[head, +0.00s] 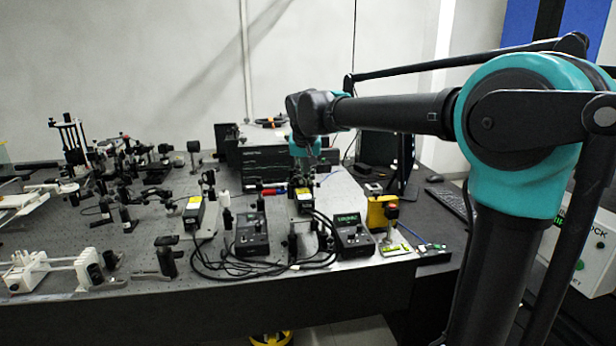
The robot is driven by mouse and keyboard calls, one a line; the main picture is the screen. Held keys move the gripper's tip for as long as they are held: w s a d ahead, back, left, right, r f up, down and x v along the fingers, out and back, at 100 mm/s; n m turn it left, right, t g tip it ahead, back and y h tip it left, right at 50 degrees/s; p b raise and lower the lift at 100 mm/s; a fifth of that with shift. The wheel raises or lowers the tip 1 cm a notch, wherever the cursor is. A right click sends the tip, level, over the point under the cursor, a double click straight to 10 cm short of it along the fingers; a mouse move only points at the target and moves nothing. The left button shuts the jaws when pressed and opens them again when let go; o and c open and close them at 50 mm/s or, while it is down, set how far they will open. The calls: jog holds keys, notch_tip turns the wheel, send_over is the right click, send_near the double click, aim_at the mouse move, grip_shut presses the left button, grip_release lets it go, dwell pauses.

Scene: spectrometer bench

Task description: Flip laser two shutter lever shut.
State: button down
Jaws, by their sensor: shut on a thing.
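Two laser heads with yellow labels stand on the bench, a left one (194,208) and a right one (303,198). I cannot read which is laser two. My gripper (309,172) points down at the right laser, at its far end. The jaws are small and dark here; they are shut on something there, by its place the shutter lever. The lever itself is too small and hidden to make out, so its position cannot be told.
Two controllers, a left one (251,235) and a right one (352,235), stand in front with black cables between them. A yellow box (380,213) is to their right. Optics mounts crowd the left bench. A black instrument stack (262,150) stands behind.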

jog(key=c, duration=1.6)
grip_release()
jog(key=shift+o, duration=0.2)
jog(key=shift+r, duration=0.1)
jog(key=v, duration=1.2)
